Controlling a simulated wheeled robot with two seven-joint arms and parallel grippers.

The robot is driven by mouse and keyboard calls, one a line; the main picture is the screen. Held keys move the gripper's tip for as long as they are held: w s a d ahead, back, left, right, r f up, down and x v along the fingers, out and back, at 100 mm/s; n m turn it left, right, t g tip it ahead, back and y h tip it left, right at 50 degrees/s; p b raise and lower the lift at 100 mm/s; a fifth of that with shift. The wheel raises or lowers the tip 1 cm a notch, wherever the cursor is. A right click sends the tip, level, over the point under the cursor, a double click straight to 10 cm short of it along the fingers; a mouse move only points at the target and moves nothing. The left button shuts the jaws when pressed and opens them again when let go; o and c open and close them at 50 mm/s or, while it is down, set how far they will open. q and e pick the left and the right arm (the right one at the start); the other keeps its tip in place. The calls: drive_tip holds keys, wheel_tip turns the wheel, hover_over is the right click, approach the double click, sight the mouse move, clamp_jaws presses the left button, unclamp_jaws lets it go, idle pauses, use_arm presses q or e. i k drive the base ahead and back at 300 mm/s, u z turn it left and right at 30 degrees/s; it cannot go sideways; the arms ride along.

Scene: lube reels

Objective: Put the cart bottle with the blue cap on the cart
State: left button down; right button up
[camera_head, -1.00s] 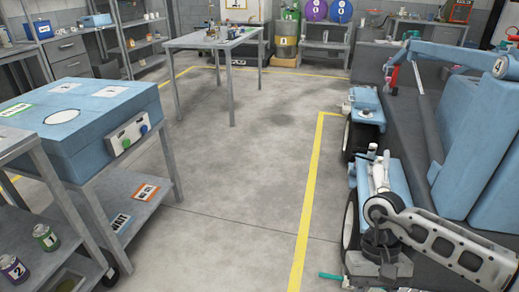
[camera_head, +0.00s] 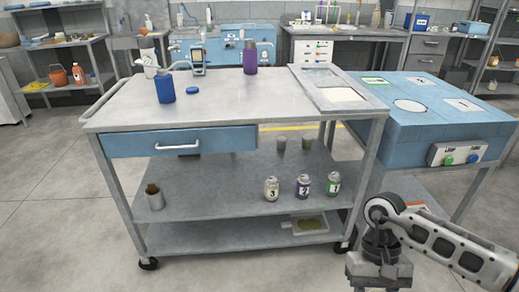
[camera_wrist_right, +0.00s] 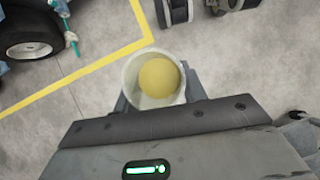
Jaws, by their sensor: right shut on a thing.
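The cart (camera_head: 210,115) is a grey steel trolley with a blue drawer, standing ahead in the head view. Its top holds a blue container (camera_head: 165,88), a purple container (camera_head: 250,57), a white bottle (camera_head: 148,62) and a small flat blue piece (camera_head: 193,90). I cannot make out a blue-capped bottle for certain. My right gripper (camera_wrist_right: 160,97) is shut on a pale round container (camera_wrist_right: 133,75) with a yellow round middle, seen end-on in the right wrist view; no blue cap shows on it. My right arm is at the lower right of the head view, apart from the cart. My left gripper is out of view.
A grey tray (camera_head: 367,100) lies at the cart top's right end. Numbered jars (camera_head: 303,187) stand on the middle shelf. A blue box (camera_head: 420,118) on a stand is close on the right. The cart top's front middle is clear, as is the floor at left.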

sight(256, 99)
drive_tip(key=u, duration=0.8)
drive_tip(key=i, duration=0.55)
